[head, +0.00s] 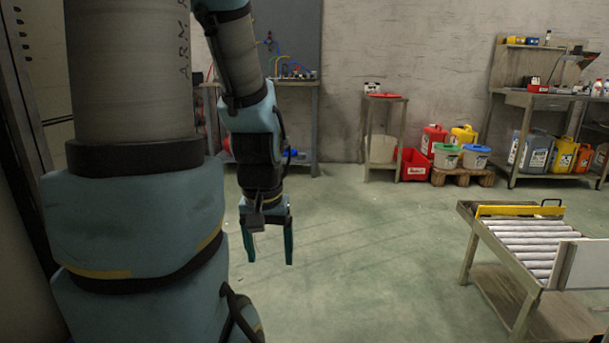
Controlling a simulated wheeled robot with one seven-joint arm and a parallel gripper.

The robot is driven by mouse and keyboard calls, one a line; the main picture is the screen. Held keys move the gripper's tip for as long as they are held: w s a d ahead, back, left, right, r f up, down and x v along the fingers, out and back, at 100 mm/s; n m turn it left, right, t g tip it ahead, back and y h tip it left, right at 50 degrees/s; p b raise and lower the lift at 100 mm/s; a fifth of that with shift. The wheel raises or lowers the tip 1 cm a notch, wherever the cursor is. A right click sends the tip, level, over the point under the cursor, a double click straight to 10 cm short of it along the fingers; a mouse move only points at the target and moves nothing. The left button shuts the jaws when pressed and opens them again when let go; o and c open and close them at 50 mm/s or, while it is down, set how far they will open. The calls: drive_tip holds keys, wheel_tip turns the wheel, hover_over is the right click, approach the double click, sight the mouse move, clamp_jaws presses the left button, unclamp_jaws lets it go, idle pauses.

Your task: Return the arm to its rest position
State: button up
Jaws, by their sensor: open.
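My gripper (268,244) hangs from the end of my arm, left of the middle of the head view. Its two dark teal fingers point down and stand apart, with nothing between them. It is over open green floor and touches nothing. My arm's large blue and grey links fill the left side of the view and hide what lies behind them.
A roller conveyor table (520,236) stands at the right. Along the back wall are a workbench (305,84), a small stand (385,99), a red bin (414,165), a pallet (462,176) with containers and a shelved bench (520,98). The middle floor is clear.

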wheel_tip(320, 180, up, 28)
drive_tip(key=p, duration=2.5)
drive_tip(key=shift+f, duration=0.1)
